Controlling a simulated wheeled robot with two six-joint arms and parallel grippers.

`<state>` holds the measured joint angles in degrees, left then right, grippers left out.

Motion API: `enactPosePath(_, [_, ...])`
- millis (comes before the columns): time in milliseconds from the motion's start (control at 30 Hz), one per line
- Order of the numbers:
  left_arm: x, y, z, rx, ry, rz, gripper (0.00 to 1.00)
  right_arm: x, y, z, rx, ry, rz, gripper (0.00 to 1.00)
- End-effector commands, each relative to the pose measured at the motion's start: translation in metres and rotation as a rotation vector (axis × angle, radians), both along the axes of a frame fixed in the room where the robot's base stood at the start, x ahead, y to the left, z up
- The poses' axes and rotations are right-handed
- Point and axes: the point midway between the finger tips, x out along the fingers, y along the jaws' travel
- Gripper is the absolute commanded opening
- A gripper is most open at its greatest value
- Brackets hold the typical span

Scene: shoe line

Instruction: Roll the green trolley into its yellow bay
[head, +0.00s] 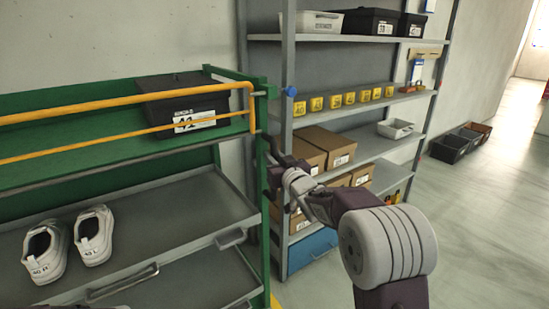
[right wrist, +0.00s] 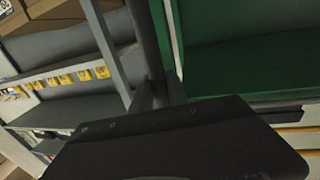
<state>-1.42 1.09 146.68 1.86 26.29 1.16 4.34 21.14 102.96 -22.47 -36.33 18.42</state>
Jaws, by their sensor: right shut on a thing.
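The green trolley (head: 262,185) fills the left of the head view, with yellow rails on top and grey shelves. A black shoe box (head: 182,104) stands behind the rails, and a pair of white shoes (head: 68,245) sits on the shelf below. My right gripper (head: 274,160) is at the trolley's right end, shut on a dark upright bar there. The bar (right wrist: 147,40) runs between the fingers in the right wrist view, with the trolley's green panel (right wrist: 235,65) beside it. A short yellow floor strip (head: 275,302) shows by the trolley's foot; the rest of the bay is not visible. My left gripper is out of view.
A grey rack (head: 288,80) with cardboard boxes (head: 328,146), yellow labelled items (head: 350,98) and bins stands close behind the trolley's right end. Dark crates (head: 452,146) lie on the floor along the wall. The floor at the right is clear.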

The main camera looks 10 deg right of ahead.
Motion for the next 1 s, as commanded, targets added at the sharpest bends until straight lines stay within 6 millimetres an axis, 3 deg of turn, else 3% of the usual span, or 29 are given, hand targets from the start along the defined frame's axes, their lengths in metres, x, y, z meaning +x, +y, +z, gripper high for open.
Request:
enactPosePath(200, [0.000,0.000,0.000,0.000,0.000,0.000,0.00,0.000,0.000,-0.003,-0.002,0.007,-0.001,0.00])
enactPosePath(233, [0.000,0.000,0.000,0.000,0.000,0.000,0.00,0.000,0.000,-0.003,-0.002,0.007,-0.001,0.28])
enactPosePath(300, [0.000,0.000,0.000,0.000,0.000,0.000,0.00,0.000,0.000,-0.003,-0.002,0.007,-0.001,0.41])
enactPosePath(667, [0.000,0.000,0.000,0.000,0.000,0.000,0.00,-0.006,-0.001,-0.001,-0.001,0.003,-0.001,0.41])
enactPosePath(1000, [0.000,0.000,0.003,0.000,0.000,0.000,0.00,-0.070,-0.012,-0.001,-0.002,0.004,-0.003,0.41])
